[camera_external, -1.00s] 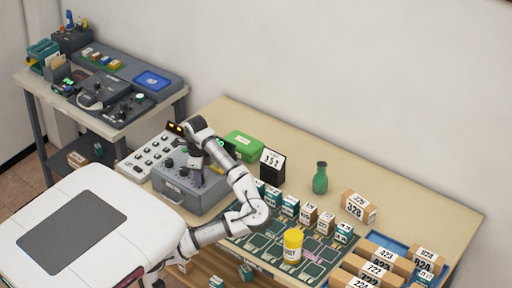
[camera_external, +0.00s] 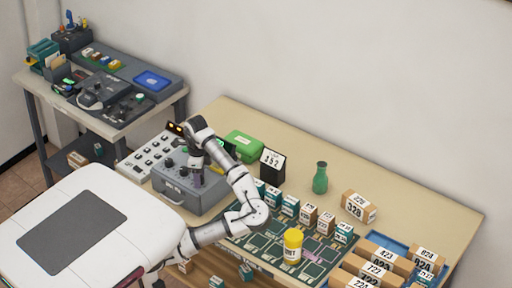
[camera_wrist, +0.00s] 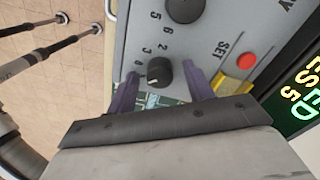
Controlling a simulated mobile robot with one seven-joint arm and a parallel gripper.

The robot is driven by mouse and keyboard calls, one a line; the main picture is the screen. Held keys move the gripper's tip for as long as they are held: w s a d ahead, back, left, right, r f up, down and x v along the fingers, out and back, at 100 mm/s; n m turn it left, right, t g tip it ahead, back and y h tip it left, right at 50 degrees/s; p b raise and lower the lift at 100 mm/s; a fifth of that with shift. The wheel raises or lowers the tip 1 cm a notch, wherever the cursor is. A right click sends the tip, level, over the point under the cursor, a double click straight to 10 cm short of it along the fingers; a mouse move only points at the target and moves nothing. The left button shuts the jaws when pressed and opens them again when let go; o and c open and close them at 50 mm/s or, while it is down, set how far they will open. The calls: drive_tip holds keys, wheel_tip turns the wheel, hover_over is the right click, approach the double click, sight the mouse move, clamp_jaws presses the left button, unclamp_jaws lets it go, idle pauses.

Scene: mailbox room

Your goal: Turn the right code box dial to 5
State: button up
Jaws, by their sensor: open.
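The grey code box (camera_external: 183,199) stands at the left end of the long table, below my gripper (camera_external: 197,181). In the wrist view, its panel (camera_wrist: 216,22) carries a black dial (camera_wrist: 158,72) with a white pointer mark at its lower left. A second black dial (camera_wrist: 185,8) is at the top edge. I cannot tell which digit the pointer marks, or for certain whether this is the right dial.
A red button (camera_wrist: 247,61) marked SET and a yellow piece (camera_wrist: 231,86) sit beside the right finger. A display (camera_wrist: 300,95) with green text lies farther right.

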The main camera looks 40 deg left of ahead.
wheel_tip(320, 180, up, 14)
drive_tip(key=shift+p, duration=0.4)
drive_tip(key=shift+f, duration=0.1)
